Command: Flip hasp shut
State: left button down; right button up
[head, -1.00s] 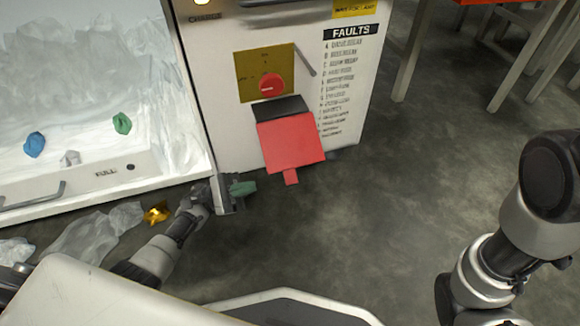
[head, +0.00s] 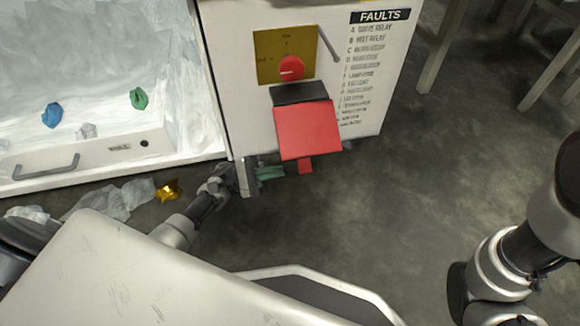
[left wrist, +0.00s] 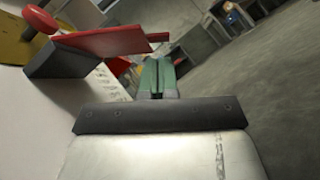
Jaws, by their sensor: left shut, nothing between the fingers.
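The hasp is a red flap (head: 307,130) hinged on a black block (head: 299,93) on the white cabinet front. The flap stands out from the panel, with a small red tab (head: 305,166) at its free end. My left gripper (head: 284,172) has green fingertips; they are shut and empty, just left of the tab and low beside the flap. In the left wrist view the fingertips (left wrist: 157,72) point forward, with the red flap (left wrist: 105,40) up to the left. I cannot tell whether they touch the tab. My right gripper is out of view.
A red knob (head: 291,67) on a yellow plate sits above the hasp. An open white bin (head: 100,155) with crumpled pieces stands at the left. A gold scrap (head: 169,190) lies on the floor.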

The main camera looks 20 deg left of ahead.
aim_at(302, 167)
pick_arm(q)
jog(key=shift+b+x, duration=0.35)
jog(key=shift+x, duration=2.05)
